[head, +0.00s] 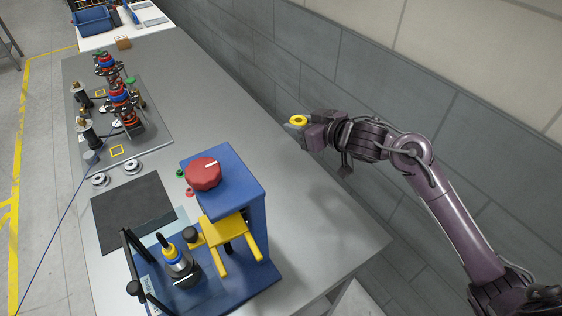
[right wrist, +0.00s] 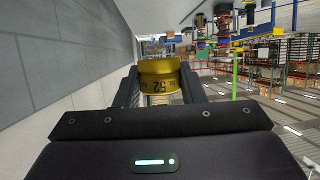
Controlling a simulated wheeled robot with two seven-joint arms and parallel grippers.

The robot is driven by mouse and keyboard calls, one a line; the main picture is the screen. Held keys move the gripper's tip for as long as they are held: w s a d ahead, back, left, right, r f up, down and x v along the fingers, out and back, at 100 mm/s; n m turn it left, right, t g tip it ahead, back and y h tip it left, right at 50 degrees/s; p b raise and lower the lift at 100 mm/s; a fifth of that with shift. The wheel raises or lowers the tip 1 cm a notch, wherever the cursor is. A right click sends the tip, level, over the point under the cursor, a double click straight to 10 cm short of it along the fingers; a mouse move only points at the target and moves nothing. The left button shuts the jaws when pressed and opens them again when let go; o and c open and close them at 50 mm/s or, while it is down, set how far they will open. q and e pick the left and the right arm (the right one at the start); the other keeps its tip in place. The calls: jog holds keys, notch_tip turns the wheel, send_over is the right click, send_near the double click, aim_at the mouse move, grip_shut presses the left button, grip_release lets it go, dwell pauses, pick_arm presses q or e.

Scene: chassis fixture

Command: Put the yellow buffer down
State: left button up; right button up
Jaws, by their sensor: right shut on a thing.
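The yellow buffer (head: 298,120) is a short ring-shaped piece held in my right gripper (head: 297,127), in the air near the grey wall at the far side of the table. In the right wrist view the yellow buffer (right wrist: 159,76) sits between the two dark fingers, with dark markings on its side. My right gripper (right wrist: 159,92) is shut on it. My left gripper is not in view.
The blue press fixture (head: 258,215) with a red knob (head: 204,173) and yellow fork (head: 235,243) stands at the table's front. A black mat (head: 132,212) lies to its left. Strut assemblies (head: 123,105) stand on a dark plate further back. The grey table (head: 215,115) is bare along the wall.

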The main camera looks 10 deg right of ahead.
notch_tip(320, 180, down, 14)
jog(key=shift+f+p, duration=0.1)
jog(key=shift+p, duration=0.55)
notch_tip(320, 180, down, 4)
jog(key=shift+r, duration=0.15)
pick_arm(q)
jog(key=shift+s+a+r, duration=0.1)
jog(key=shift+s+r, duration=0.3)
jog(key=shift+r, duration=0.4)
